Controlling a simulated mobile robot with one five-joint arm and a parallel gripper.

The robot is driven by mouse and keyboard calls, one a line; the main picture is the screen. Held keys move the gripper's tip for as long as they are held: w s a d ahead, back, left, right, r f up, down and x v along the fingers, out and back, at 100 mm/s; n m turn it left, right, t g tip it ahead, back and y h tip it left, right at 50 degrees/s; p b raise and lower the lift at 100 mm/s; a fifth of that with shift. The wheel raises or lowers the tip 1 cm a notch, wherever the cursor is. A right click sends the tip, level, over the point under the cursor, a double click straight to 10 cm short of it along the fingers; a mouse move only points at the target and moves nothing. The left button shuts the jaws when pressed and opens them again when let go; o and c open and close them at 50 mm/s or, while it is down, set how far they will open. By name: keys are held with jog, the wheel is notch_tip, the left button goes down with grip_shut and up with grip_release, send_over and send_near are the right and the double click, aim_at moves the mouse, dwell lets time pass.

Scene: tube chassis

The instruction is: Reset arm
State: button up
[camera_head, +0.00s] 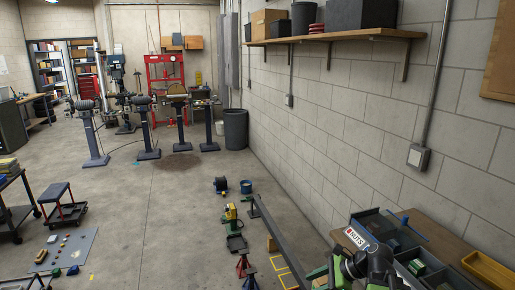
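A dark, rounded, jointed shape with green parts stands at the bottom edge, right of centre, in front of the workbench (455,238). It looks like my arm, partly cut off by the frame. I cannot make out the fingertips of my gripper, nor whether it holds anything.
A blue bin labelled "NUTS" (358,237) and a yellow tray (490,268) sit on the bench at right. A long grey beam (280,240) lies beside red and blue stands. A wall shelf (340,37) hangs above. Pedestal machines stand far back. Open floor (160,215) lies left.

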jog(key=s+a+f+n+g+h, duration=0.1)
jog(key=a+f+n+g+h, duration=0.15)
jog(key=a+n, duration=0.3)
jog(key=s+a+f+n+g+h, duration=0.1)
jog(key=s+a+f+n+h, duration=0.15)
jog(key=a+n, duration=0.35)
jog(key=d+f+n+h, duration=0.2)
jog(key=d+n, duration=0.3)
jog(key=n, duration=0.3)
jog(key=shift+d+h, duration=0.4)
jog(key=shift+h, duration=0.2)
jog(key=shift+n, duration=0.25)
dwell(0.4)
